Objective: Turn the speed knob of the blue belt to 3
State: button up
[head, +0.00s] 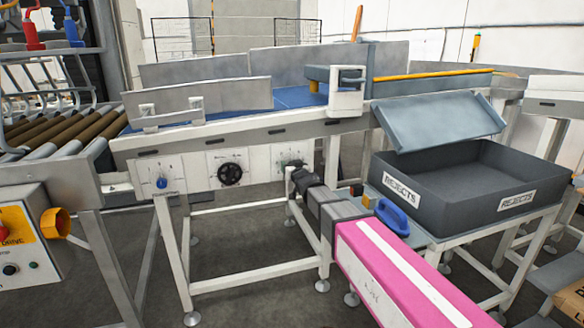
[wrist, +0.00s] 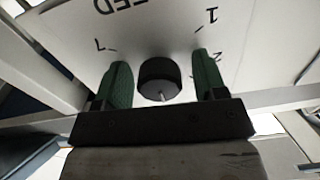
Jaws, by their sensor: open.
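The blue belt (head: 290,98) runs along the top of a white frame. Its front carries a row of panels. The right-hand panel (head: 292,163) is partly hidden by my gripper (head: 297,178). In the wrist view the black round speed knob (wrist: 158,82) sits on a white plate marked 1, 2 and 7, with lettering ending in "ED", seen inverted. Its white pointer line faces the bottom of the picture; the number there is hidden. My gripper (wrist: 162,78) is open, with a green-padded finger on each side of the knob and gaps visible between.
Left of it on the frame are a black dial (head: 231,173) and a blue knob (head: 161,183). A grey rejects bin (head: 450,200) on a stand is to the right, with a blue handle-like part (head: 392,217) near my arm. Brown rollers (head: 60,130) lie at left.

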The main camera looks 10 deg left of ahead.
jog(key=c, duration=0.9)
jog(key=shift+n, duration=0.4)
jog(key=n, duration=0.3)
jog(key=shift+s+n, duration=0.1)
jog(key=shift+n, duration=1.9)
jog(key=o, duration=0.9)
